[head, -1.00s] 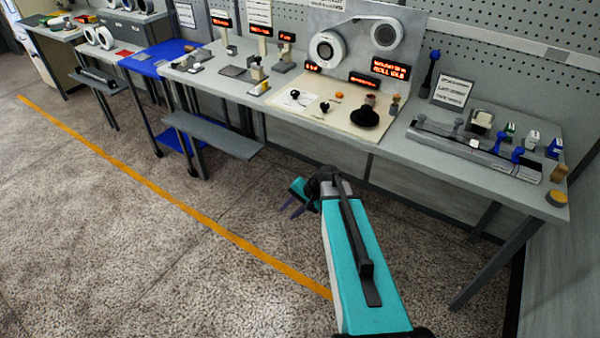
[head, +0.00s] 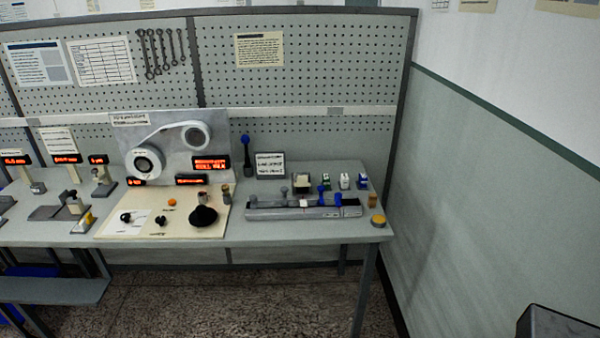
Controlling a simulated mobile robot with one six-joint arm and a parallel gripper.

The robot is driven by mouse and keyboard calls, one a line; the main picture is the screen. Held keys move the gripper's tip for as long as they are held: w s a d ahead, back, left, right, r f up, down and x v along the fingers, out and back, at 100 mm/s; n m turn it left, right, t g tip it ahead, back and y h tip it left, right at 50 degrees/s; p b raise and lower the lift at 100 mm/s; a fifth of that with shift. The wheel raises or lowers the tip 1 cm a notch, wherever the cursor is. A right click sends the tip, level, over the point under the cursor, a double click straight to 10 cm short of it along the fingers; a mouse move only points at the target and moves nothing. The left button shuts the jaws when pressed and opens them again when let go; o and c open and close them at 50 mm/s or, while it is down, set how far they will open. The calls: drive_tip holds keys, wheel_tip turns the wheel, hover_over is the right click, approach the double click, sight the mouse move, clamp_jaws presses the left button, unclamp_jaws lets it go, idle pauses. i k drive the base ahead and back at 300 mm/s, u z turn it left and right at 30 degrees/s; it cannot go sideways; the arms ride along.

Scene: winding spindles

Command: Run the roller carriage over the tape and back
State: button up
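A long grey rail fixture (head: 275,214) lies along the front of the bench at the right. Small upright parts stand on it: a grey knob (head: 284,192) towards the left and blue-topped parts (head: 338,199) towards the right. A small white piece (head: 303,203) sits near its middle. I cannot tell for sure which part is the roller carriage, or whether the white piece is the tape. My gripper is not in view.
Behind the rail stand a sign (head: 270,165), a blue-topped post (head: 246,150) and several small dispensers. A winding panel (head: 170,140) and a cream board (head: 110,229) with a black knob (head: 203,216) are left. A wall closes the right side; floor is bare in front.

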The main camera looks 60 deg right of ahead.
sight(302, 179)
drive_tip(key=u, duration=1.05)
drive_tip(key=k, duration=0.15)
drive_tip(key=z, duration=3)
drive_tip(key=i, duration=0.4)
drive_tip(key=u, duration=2.9)
drive_tip(key=i, duration=0.1)
drive_tip(key=z, duration=1.75)
